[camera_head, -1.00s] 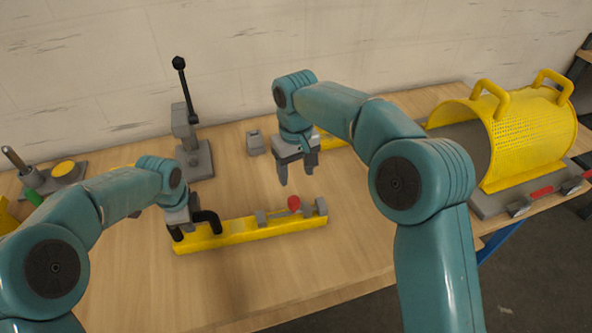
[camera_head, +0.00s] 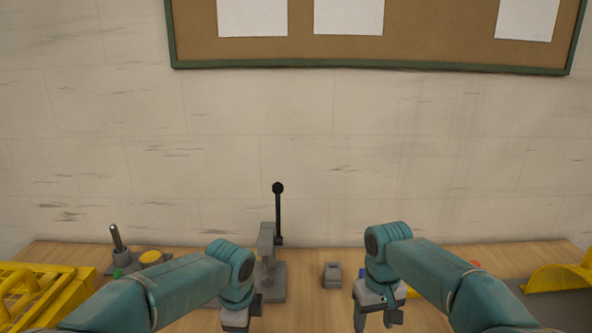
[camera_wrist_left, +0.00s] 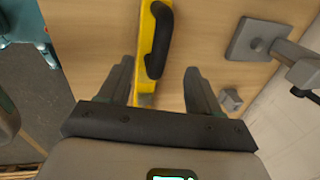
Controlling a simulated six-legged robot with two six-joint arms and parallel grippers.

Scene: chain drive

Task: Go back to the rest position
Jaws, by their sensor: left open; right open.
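My right gripper (camera_head: 374,312) hangs low in the head view with its two fingers apart and nothing between them. My left gripper (camera_head: 240,318) is at the bottom of the head view, its fingertips partly cut off. In the left wrist view, its fingers (camera_wrist_left: 160,82) are spread wide and empty. A yellow bar (camera_wrist_left: 147,30) with a black handle (camera_wrist_left: 157,42) shows beyond and between them, touched by neither finger. The bar's main length is out of the head view.
A grey lever press (camera_head: 271,270) with a black lever stands behind my left gripper. A small grey block (camera_head: 332,274) sits between the arms. A yellow rack (camera_head: 45,290) is at left, a yellow guard (camera_head: 565,276) at right. A corkboard (camera_head: 420,50) hangs on the wall.

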